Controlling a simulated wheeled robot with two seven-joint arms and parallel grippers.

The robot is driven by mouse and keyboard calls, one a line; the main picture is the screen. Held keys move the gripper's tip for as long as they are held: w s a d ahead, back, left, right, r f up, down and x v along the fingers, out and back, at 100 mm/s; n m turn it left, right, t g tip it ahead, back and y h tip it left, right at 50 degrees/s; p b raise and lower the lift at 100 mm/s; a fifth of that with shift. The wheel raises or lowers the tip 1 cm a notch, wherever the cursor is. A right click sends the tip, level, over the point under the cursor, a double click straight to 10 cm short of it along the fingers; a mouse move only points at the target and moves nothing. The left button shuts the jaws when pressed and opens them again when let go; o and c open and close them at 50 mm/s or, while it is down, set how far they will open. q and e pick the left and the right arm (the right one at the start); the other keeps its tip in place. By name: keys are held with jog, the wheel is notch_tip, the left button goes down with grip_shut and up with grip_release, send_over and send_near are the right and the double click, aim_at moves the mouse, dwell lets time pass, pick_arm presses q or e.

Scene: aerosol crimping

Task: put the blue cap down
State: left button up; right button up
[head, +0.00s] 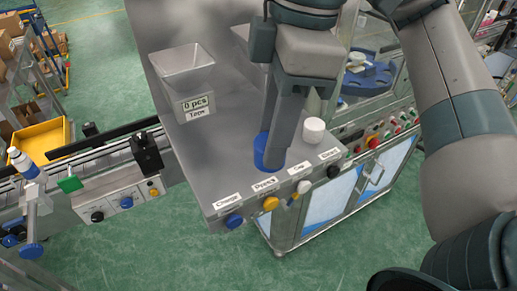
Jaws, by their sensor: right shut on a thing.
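My right gripper (277,152) comes down from the top of the head view, its fingers pointing at the grey work surface (222,170). It is shut on the blue cap (264,155), a short round piece partly hidden behind the near finger. The cap is at or just above the surface, behind the front row of labelled buttons; I cannot tell whether it touches. A white cap (313,129) stands on the surface to the right, apart from the gripper. My left gripper is not in view.
A conveyor (100,163) runs along the left. A blue rotary fixture (367,75) is behind right. The surface left of the blue cap is clear.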

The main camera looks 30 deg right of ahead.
jog(key=shift+w+a+f, duration=0.15)
jog(key=shift+w+f, duration=0.15)
jog(key=shift+w, duration=0.2)
jog(key=w+a+f+p, duration=0.1)
jog(key=w+f, duration=0.1)
jog(key=w, duration=0.1)
jog(key=w+a+f+p, duration=0.1)
jog(key=w+a+f, duration=0.1)
jog(key=w, duration=0.1)
jog(key=w+a+f+p, duration=0.1)
jog(key=w+f, duration=0.1)
jog(key=w, duration=0.1)
jog(key=shift+w+a+f, duration=0.15)
jog(key=shift+w+f, duration=0.05)
jog(key=shift+w, duration=0.15)
jog(key=shift+f+p, duration=0.7)
jog(key=shift+f, duration=1.3)
jog(key=shift+f, duration=0.15)
jog(key=o, duration=1.1)
